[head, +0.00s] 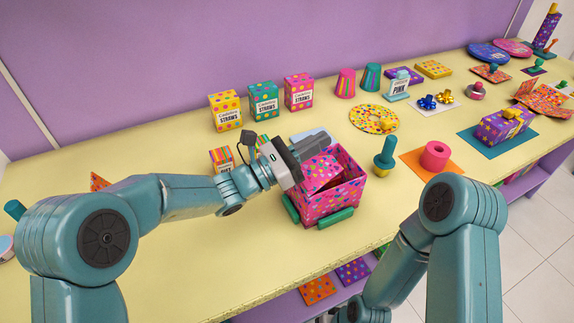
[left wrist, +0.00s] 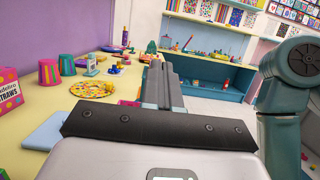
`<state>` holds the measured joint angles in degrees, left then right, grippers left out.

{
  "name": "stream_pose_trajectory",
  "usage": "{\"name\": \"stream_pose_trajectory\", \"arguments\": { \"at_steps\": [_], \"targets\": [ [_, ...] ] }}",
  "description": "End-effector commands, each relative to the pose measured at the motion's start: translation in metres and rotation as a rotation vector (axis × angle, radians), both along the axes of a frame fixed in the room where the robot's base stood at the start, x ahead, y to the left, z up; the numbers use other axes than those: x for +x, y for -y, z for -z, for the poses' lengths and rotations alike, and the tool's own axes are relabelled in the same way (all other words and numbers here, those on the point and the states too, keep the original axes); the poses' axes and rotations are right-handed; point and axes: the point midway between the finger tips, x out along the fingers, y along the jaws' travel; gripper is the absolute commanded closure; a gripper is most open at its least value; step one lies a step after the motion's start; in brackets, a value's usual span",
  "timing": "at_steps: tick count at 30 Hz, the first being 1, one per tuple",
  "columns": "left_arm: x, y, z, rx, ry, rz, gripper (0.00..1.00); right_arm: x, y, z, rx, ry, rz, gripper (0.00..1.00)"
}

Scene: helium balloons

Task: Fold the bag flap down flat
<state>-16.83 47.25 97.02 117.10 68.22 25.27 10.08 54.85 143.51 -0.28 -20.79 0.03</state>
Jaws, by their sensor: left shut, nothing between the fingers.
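The pink bag (head: 345,200) with coloured dots stands upright on the yellow table, its top open. A dotted panel that looks like its flap (head: 322,173) slants across the left part of the opening, not lying flat. My left gripper (head: 320,139) is shut and empty, above the bag's back left side. Its closed fingers also show in the left wrist view (left wrist: 162,84), where the gripper body hides most of the bag. I cannot tell whether the fingers touch the flap. My right arm reaches down in front of the table; its gripper is out of view.
Green bars (head: 335,218) lie against the bag's base. A teal stamp-like object (head: 384,153) and a pink ring on an orange mat (head: 412,161) stand to the right. Straw boxes (head: 263,102) and cups (head: 346,83) stand behind. The table front left of the bag is clear.

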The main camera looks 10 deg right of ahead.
Motion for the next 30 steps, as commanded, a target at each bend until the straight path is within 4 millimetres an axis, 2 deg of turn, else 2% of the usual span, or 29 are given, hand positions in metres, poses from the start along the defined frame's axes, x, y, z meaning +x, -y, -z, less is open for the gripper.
{"name": "stream_pose_trajectory", "arguments": {
  "at_steps": [5,18,30],
  "targets": [
    [0.000,-0.003,0.001,0.000,0.000,-0.001,1.00,0.000,0.000,0.002,0.000,0.000,0.000,0.57],
    [-0.016,-0.051,0.016,-0.001,0.000,-0.002,1.00,0.000,0.000,0.021,0.000,0.000,0.000,0.57],
    [-0.018,-0.055,0.016,-0.001,0.000,0.000,1.00,0.000,0.000,0.021,0.000,0.000,0.000,0.57]
  ]
}}
